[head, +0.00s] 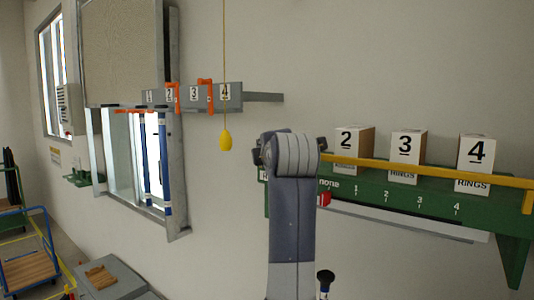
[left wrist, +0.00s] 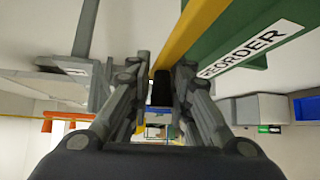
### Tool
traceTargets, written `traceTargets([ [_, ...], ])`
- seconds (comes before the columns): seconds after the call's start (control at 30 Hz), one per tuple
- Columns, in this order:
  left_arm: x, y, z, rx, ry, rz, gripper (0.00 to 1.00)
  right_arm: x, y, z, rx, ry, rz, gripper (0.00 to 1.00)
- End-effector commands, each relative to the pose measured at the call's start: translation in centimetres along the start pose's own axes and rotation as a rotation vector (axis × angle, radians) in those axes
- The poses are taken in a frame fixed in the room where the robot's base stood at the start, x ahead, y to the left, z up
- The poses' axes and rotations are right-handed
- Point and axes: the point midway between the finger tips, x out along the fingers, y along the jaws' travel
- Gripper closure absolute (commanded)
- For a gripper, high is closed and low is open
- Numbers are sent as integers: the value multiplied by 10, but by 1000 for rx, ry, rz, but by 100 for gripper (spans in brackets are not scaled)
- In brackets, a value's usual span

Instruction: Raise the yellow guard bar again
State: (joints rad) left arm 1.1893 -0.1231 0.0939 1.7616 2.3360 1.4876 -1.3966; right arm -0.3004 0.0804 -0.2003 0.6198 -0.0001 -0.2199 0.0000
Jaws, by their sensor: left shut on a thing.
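The yellow guard bar (head: 430,170) runs nearly level along the green shelf, across the front of the white boxes. Its right end meets a yellow upright piece at the picture's edge. My left arm reaches up to the bar's left end and hides it in the head view. In the left wrist view the bar (left wrist: 190,33) runs down between the fingers of my left gripper (left wrist: 162,75), which is shut on it. A dark block (left wrist: 162,90) shows between the fingers. My right gripper is in neither view.
The green shelf (head: 375,193) carries boxes numbered 2 (head: 346,140), 3 (head: 404,145) and 4 (head: 474,152), with a red marker (head: 324,199) near "none". A yellow pull knob (head: 225,141) hangs left of my arm. A grey rack (head: 210,98) with orange latches is beside the window.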

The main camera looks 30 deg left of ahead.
Motion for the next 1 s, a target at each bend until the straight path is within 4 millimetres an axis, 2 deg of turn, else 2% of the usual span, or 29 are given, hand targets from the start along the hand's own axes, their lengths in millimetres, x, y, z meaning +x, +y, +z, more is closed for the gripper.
traceTargets([
  [0.4,1,-4,1,3,1,-15,100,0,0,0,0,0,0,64],
  [0.43,1,-4,1,3,1,-15,77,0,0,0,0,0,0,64],
  [0.5,1,-4,1,3,1,-14,64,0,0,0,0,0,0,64],
  [0.83,0,-2,0,3,2,-8,64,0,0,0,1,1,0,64],
  [1.0,-18,-1,2,3,-2,-6,64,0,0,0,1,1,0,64],
])
